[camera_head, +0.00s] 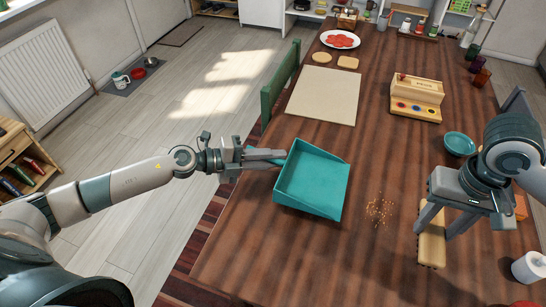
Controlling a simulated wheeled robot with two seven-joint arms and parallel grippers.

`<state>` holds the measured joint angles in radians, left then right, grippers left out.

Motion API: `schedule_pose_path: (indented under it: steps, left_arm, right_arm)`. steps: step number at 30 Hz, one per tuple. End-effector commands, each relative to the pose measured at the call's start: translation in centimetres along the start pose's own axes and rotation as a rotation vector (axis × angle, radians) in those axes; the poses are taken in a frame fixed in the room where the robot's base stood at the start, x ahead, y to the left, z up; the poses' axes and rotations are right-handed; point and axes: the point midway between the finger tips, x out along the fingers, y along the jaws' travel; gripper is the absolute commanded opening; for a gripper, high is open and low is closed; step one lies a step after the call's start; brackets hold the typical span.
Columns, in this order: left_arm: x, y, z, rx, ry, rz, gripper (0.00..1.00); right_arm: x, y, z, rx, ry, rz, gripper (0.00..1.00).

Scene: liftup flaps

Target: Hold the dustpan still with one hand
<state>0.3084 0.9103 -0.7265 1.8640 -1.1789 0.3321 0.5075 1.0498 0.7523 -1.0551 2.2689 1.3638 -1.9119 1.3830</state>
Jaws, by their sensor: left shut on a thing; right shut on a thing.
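A teal dustpan (313,178) lies on the wooden table near its left edge, its open side toward the right and front. My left gripper (262,157) is shut on the dustpan's handle at its left end. My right gripper (432,228) points down at the right side of the table and is shut on a tan block-like brush (431,247). A small scatter of brown crumbs (379,209) lies on the table between the dustpan and the brush.
The wooden table (300,260) is clear in front of the dustpan. A beige mat (323,95) lies behind the dustpan. A wooden box toy (416,97) and teal bowl (459,143) stand behind my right gripper. A white roll (529,267) is at the right. A green chair (280,84) stands left.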

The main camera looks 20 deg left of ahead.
Motion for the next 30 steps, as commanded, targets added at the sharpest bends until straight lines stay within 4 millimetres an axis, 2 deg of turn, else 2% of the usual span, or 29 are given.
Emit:
schedule_pose_path:
  steps: [30]
  left_arm:
    - [0.8, 3.2, 0.2, 0.0, 0.0, 0.003, 0.0]
  right_arm:
    - [2.1, 0.0, 0.0, 0.0, 0.0, 0.0, 0.22]
